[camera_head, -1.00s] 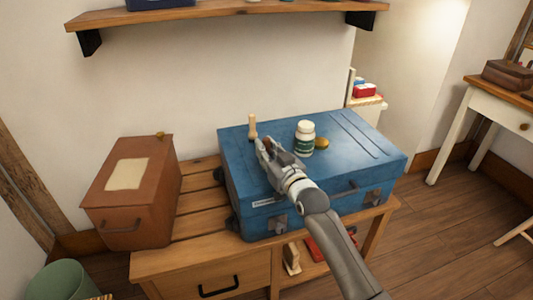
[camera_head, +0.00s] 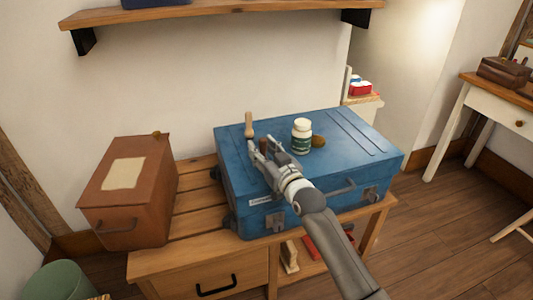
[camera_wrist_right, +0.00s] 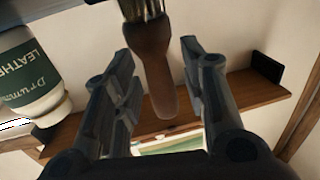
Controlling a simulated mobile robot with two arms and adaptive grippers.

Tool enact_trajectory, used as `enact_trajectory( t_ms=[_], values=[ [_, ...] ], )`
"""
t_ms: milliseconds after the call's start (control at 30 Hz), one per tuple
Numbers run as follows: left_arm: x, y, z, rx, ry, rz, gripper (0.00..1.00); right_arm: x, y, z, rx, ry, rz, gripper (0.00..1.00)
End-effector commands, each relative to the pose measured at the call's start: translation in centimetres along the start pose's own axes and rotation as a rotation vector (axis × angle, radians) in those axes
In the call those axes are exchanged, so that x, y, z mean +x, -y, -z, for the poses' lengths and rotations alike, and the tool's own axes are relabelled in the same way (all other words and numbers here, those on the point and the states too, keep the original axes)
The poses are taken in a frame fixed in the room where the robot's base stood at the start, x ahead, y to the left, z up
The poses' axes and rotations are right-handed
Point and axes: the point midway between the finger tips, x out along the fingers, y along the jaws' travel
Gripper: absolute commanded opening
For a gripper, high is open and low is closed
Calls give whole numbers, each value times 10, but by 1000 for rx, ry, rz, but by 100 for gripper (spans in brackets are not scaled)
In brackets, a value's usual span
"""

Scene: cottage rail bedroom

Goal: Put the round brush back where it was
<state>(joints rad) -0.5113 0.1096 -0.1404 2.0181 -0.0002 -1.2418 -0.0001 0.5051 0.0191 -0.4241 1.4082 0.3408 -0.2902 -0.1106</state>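A brush with a wooden handle (camera_head: 249,125) stands handle-up at the back left of the blue case (camera_head: 345,170). The right wrist view shows a brush with tan bristles and a brown handle (camera_wrist_right: 154,70), between and beyond the finger lines. My right gripper (camera_head: 262,145) is over the case top, just in front of the upright handle. In the wrist view its fingers (camera_wrist_right: 158,75) are apart, with gaps on both sides of the handle. A small brown piece between the fingers in the head view is unclear. My left gripper is out of view.
A white-lidded jar with a dark green label (camera_head: 302,136) stands right of the gripper, also close in the wrist view (camera_wrist_right: 30,75). A small round brown item (camera_head: 318,141) is beside it. A brown box (camera_head: 125,195) stands left; a wall shelf (camera_head: 220,15) is above.

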Motion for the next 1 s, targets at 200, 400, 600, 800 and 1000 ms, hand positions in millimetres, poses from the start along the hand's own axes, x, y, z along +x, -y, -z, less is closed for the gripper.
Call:
enact_trajectory(
  t_ms=[200,400,600,800,1000],
  values=[
    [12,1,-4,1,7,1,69,-15,-1,2,0,0,-1,39],
    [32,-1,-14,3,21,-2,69,-49,0,3,1,1,-1,39],
    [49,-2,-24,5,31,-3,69,-86,0,3,-1,2,0,39],
    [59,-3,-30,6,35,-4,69,-111,0,2,0,1,0,39],
    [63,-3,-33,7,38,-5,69,-120,0,3,0,0,0,39]
  ],
)
